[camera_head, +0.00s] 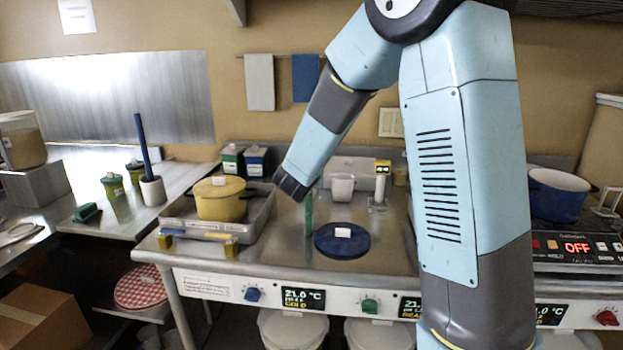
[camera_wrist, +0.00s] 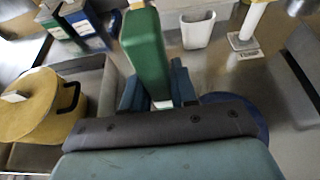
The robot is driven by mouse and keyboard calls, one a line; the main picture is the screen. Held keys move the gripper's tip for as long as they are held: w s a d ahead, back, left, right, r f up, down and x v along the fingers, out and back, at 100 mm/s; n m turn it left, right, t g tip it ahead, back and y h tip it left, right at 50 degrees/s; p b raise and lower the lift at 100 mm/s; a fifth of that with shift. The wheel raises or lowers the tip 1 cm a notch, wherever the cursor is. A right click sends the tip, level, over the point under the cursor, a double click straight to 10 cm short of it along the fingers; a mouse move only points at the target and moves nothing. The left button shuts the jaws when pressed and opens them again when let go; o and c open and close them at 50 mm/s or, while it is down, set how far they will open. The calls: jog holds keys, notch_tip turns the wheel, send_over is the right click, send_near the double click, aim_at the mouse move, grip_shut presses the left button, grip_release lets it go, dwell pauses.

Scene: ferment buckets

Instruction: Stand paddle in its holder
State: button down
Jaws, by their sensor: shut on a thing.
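My gripper (camera_head: 303,200) points down over the steel counter and is shut on a green paddle (camera_head: 308,212). In the wrist view the green paddle (camera_wrist: 146,52) sticks out beyond the fingers; its far end is cut off at the top edge. A white square cup (camera_head: 342,187), possibly a holder, stands behind and right of my gripper; it also shows in the wrist view (camera_wrist: 197,30) and looks empty. A white pot (camera_head: 152,191) with a blue-handled tool (camera_head: 142,145) upright in it stands on the left counter. I cannot tell which one is the paddle's holder.
A yellow lidded pot (camera_head: 220,200) sits in a tray left of my gripper. A round blue lid (camera_head: 340,246) lies close on the right. A small post with a display (camera_head: 381,185) stands behind. A long tool (camera_head: 198,234) lies on yellow rests at the front edge.

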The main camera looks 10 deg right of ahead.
jog(key=shift+f, duration=0.15)
jog(key=c, duration=0.9)
grip_release()
